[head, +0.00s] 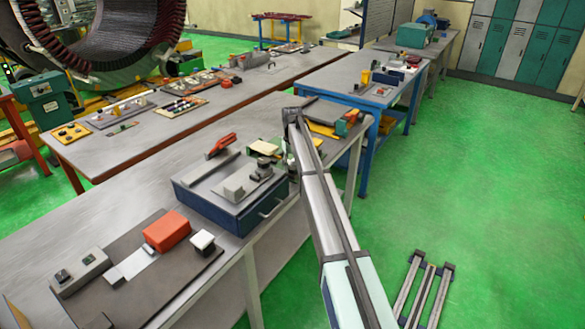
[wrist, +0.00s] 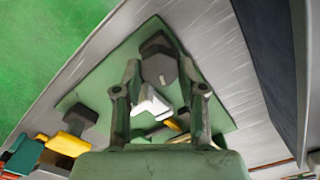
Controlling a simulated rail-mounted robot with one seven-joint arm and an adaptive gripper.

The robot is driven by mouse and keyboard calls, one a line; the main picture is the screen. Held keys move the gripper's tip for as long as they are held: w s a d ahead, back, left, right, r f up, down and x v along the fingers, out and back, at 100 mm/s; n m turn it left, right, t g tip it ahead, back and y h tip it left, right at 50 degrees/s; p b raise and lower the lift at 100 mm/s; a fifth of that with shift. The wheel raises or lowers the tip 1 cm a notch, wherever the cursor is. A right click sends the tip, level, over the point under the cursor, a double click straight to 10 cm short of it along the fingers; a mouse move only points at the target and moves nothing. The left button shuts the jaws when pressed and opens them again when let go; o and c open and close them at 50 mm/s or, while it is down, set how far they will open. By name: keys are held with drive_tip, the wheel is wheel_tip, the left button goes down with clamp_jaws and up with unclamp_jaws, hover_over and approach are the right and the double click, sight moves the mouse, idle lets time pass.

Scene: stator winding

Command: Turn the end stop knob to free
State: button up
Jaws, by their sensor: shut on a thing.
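In the wrist view, a dark grey knob (wrist: 159,66) stands on a green plate (wrist: 97,92), between the fingertips of my gripper (wrist: 160,75). I take it for the end stop knob. My gripper is shut on it, one finger on each side. A white piece (wrist: 150,103) shows between the fingers, nearer the palm; I cannot tell whether it is a pointer. Any marking for free cannot be read. In the head view, my arm covers most of this spot at the bench edge, and the knob cannot be made out.
A dark blue box (head: 215,209) with grey parts on top stands beside the plate; its side shows in the wrist view (wrist: 268,55). Green floor is open beyond the bench edge.

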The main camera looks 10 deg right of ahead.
sight(292, 167)
drive_tip(key=shift+s+f+n+b, duration=0.1)
drive_tip(key=shift+n+b, duration=0.35)
drive_tip(key=shift+n, duration=1.85)
drive_tip(key=shift+a, duration=0.1)
drive_tip(key=o, duration=1.1)
drive_tip(key=shift+o, duration=0.2)
wheel_tip(292, 167, up, 12)
